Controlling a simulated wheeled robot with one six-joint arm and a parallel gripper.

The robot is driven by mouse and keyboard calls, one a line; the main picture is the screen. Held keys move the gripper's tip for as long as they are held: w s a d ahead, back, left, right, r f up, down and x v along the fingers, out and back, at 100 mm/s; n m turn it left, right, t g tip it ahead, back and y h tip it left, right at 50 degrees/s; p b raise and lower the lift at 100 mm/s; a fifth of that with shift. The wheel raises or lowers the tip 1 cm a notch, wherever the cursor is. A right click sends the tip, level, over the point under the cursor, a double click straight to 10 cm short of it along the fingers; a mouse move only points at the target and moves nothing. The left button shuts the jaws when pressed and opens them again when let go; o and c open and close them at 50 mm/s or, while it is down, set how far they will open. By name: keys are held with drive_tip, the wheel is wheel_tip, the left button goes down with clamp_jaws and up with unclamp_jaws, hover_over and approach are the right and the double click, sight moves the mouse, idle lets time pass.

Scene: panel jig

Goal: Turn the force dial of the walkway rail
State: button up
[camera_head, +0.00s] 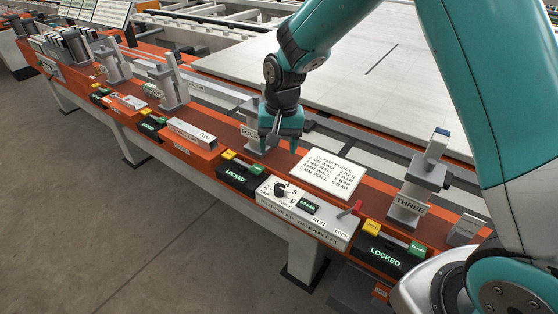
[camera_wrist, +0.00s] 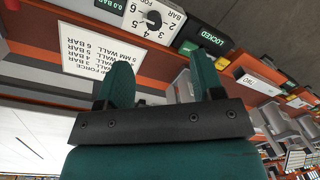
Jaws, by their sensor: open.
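The force dial is a small black knob (camera_head: 281,189) on a light control box (camera_head: 322,220) on the orange rail (camera_head: 232,154). Numbers are printed around it, and a small dark display (camera_head: 308,207) beside it shows green digits. In the wrist view the dial (camera_wrist: 153,18) is at the top, beyond the fingers, with the display (camera_wrist: 111,5) to its left. My gripper (camera_head: 280,145) is open and empty, pointing down above the rail, behind the dial and apart from it. In the wrist view its two green fingers (camera_wrist: 160,85) stand apart with nothing between them.
A clamp force card (camera_head: 328,174) lies right of my gripper. A red lever (camera_head: 349,209) stands on the box's right end. Boxes reading LOCKED (camera_head: 237,177) flank it. A large pale panel (camera_head: 350,75) lies behind.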

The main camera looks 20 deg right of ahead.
drive_tip(key=w+d+f+m+p, duration=0.2)
drive_tip(key=w+p, duration=0.1)
drive_tip(key=p, duration=0.3)
approach(279, 187)
drive_tip(key=shift+h, duration=0.4)
drive_tip(key=f, duration=1)
drive_tip(key=shift+a+f, duration=0.1)
drive_tip(key=shift+a, duration=0.2)
drive_tip(key=c, duration=0.9)
